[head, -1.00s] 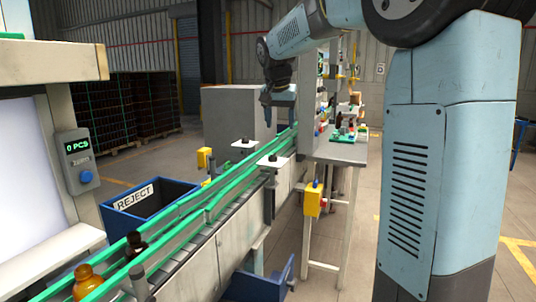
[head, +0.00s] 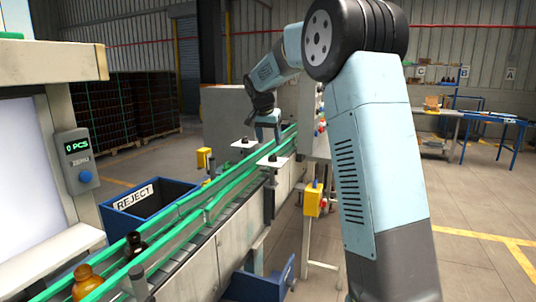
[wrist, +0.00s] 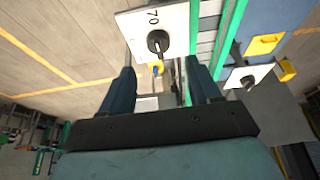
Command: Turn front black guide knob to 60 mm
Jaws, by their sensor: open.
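The front black guide knob (head: 272,158) sits on a white plate over the near guide rail of the conveyor. In the wrist view the knob (wrist: 158,42) shows close up, with a pale mark on it and "70" printed on the plate (wrist: 178,22) beside it. My gripper (head: 267,133) is above the conveyor, above and slightly behind the front knob in the head view. In the wrist view my gripper (wrist: 160,70) is open and empty, and the knob appears just beyond the gap between the fingertips, apart from them.
A second black knob (head: 245,141) on a white plate stands farther back; it also shows in the wrist view (wrist: 247,81). Green guide rails (head: 190,205) run along the conveyor. Amber bottles (head: 87,281) stand at the near end. A blue reject bin (head: 150,205) and yellow box (head: 313,202) flank it.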

